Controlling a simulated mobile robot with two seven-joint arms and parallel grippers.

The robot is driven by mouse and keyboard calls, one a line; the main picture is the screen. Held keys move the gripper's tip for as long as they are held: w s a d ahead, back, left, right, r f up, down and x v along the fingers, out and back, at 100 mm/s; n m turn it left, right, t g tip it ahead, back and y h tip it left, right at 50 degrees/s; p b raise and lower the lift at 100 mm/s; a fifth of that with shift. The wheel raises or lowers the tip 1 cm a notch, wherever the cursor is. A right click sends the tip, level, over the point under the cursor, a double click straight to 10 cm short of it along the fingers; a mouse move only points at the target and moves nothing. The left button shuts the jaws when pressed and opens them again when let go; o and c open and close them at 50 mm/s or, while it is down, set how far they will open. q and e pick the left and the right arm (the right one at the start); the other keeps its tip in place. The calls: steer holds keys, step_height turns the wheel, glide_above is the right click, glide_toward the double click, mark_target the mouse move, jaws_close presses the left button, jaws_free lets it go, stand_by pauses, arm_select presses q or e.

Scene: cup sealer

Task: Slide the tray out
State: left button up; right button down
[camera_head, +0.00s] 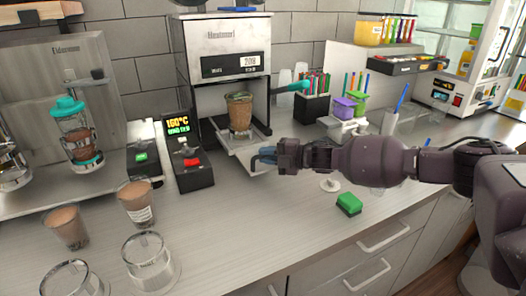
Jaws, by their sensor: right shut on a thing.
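The cup sealer (222,45) stands at the back of the counter, its silver front facing me. Its tray (236,147) sticks out from the lower opening toward the front. A brown-filled cup (239,112) stands upright at the tray, inside the opening. My right gripper (262,160) reaches in from the right and is shut on the front right part of the tray; its fingertips are small and partly hidden. My left gripper is not in view.
A control box (188,165) with a red switch stands left of the tray. Brown-filled cups (137,202) and empty glasses (150,259) stand at the front left. A green sponge (349,204) lies below my right arm. The counter's front middle is clear.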

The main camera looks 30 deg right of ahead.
steer(key=shift+s, duration=0.4)
steer(key=c, duration=1.1)
jaws_free()
steer(key=shift+s+d, duration=0.1)
steer(key=shift+s, duration=0.05)
steer(key=v, duration=1)
steer(key=shift+s+d+r, duration=0.15)
steer(key=shift+s+d, duration=0.05)
